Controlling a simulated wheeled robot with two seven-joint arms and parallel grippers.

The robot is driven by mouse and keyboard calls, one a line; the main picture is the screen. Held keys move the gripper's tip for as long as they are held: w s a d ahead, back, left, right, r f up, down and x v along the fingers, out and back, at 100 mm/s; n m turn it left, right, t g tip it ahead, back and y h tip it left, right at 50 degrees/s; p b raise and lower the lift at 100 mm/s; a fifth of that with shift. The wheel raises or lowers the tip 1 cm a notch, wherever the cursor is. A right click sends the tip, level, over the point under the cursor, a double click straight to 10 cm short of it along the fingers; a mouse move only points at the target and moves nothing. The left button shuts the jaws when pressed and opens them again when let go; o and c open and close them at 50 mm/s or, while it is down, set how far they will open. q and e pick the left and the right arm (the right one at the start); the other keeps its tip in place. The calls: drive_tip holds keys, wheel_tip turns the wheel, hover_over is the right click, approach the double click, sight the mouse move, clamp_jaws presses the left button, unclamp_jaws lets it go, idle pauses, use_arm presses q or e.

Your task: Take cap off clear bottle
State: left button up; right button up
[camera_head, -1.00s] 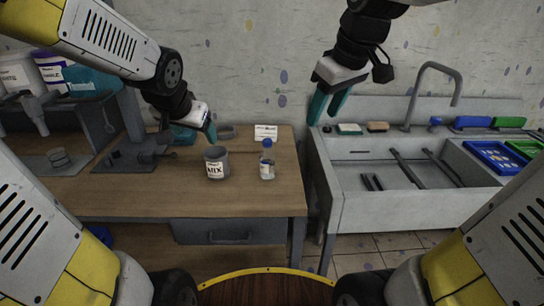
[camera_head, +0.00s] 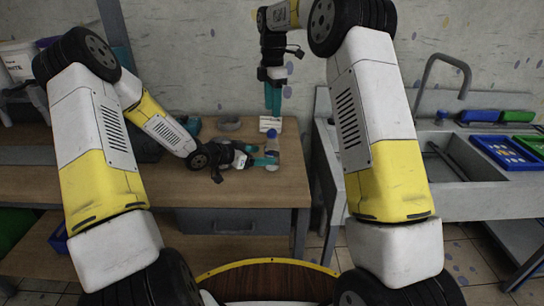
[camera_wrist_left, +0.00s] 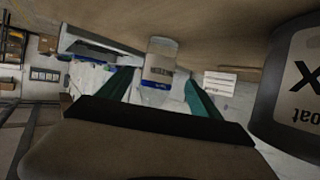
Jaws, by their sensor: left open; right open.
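The clear bottle (camera_head: 272,147) with its blue cap stands upright on the wooden table, partly hidden by my left gripper (camera_head: 262,157). In the left wrist view, which is upside down, the bottle (camera_wrist_left: 160,62) lies between the two teal fingers, with gaps at its sides. The blue cap (camera_wrist_left: 155,85) is on it. My left gripper is open and low, at the bottle. My right gripper (camera_head: 272,98) points down, open and empty, above and behind the bottle; its fingers overlap in this view.
A dark labelled cup (camera_wrist_left: 295,85) stands close beside the left gripper; my left arm hides it in the head view. A white card (camera_head: 270,124) is behind the bottle. The sink (camera_head: 440,215) is at the right. The table front (camera_head: 255,195) is clear.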

sight(277, 155)
use_arm(q)
drive_tip(key=shift+w+d+f, duration=0.2)
drive_tip(key=shift+d+f, duration=0.05)
drive_tip(key=shift+d, duration=0.3)
drive_tip(key=x, duration=0.6)
drive_tip(key=shift+w+d+f, duration=0.15)
drive_tip(key=shift+w+d, duration=0.1)
drive_tip(key=shift+d, duration=0.05)
clamp_jaws()
